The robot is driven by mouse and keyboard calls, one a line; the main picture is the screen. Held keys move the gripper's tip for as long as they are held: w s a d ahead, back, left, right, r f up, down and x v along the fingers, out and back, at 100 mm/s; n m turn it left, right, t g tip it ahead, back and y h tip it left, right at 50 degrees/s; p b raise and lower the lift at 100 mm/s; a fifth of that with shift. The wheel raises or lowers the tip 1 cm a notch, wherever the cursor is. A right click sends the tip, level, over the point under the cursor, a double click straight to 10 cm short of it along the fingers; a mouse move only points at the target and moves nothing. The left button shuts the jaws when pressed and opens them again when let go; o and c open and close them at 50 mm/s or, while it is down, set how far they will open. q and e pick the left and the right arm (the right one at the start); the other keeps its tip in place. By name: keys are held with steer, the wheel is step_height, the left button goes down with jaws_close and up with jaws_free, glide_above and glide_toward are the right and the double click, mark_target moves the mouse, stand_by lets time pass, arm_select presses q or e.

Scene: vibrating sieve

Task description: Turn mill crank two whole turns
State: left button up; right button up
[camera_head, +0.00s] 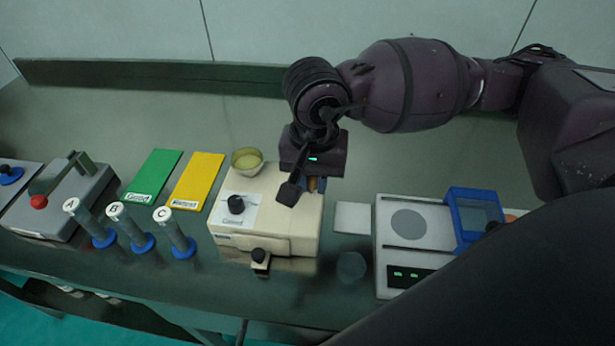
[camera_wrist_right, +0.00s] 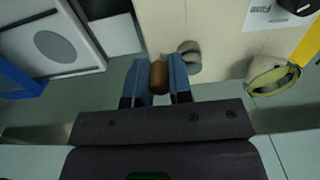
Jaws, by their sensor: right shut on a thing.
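The cream mill (camera_head: 290,226) stands on the bench in the middle of the head view, with a black knob (camera_head: 236,204) and a label on top. My right gripper (camera_head: 317,184) is at the mill's right side, reaching down from above. In the right wrist view its blue fingers (camera_wrist_right: 159,74) are closed around the brown wooden crank handle (camera_wrist_right: 159,82). A grey hub (camera_wrist_right: 189,54) shows beside the handle against the mill's cream wall. In the head view the gripper hides most of the crank. My left gripper is not in view.
A yellowish bowl (camera_head: 247,160) is behind the mill. To the right is a scale (camera_head: 408,224) with a blue-framed box (camera_head: 475,216). To the left are green (camera_head: 153,174) and yellow (camera_head: 197,181) mats and several tubes with blue bases (camera_head: 174,233).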

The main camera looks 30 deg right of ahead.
steer(key=shift+s+a+f, duration=0.1)
steer(key=shift+a, duration=0.05)
steer(key=shift+s+a, duration=0.2)
steer(key=shift+a, duration=0.55)
steer(key=shift+a+f, duration=0.1)
steer(key=shift+a, duration=0.05)
steer(key=shift+w+a+b, duration=0.25)
steer(key=shift+a+b, duration=0.15)
steer(key=shift+a, duration=0.4)
steer(key=shift+w+a, duration=0.1)
steer(key=shift+w, duration=0.05)
